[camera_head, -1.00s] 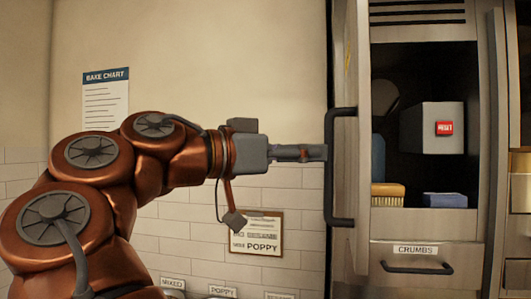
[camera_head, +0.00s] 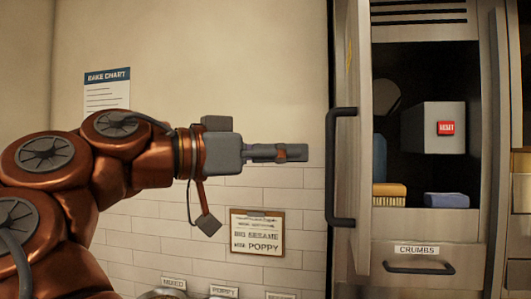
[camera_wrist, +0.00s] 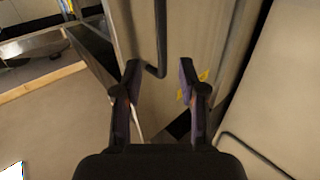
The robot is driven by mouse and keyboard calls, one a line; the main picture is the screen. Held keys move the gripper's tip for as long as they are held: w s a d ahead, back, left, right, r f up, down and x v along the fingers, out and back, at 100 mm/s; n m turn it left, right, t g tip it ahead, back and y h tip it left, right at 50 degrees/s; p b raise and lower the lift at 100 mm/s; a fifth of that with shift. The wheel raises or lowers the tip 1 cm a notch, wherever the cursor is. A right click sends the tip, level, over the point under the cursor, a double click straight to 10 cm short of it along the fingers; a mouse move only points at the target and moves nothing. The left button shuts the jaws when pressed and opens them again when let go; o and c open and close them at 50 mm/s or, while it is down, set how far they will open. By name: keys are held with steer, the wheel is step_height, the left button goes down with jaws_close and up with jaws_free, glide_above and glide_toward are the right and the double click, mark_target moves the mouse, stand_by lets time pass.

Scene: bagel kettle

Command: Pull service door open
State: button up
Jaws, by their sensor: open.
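The service door (camera_head: 352,240) stands swung open and shows nearly edge-on in the head view. Its dark bar handle (camera_head: 329,168) is on the left side of the door. The cabinet interior (camera_head: 400,100) shows, with a red RESET button (camera_head: 445,128) on a grey box (camera_head: 420,128). My gripper (camera_head: 300,152) is left of the handle, with a gap between them, and is empty. In the wrist view my gripper (camera_wrist: 158,76) has its two fingers apart. The handle (camera_wrist: 162,35) shows beyond the fingers there, against the door panel (camera_wrist: 205,35).
A brush (camera_head: 388,195) and a blue block (camera_head: 446,200) sit in the cabinet. A CRUMBS drawer (camera_head: 419,267) is below. A clipboard (camera_head: 257,232) and a bake chart (camera_head: 106,92) hang on the wall. The space between gripper and handle is clear.

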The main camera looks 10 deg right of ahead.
steer(key=shift+v, duration=1.3)
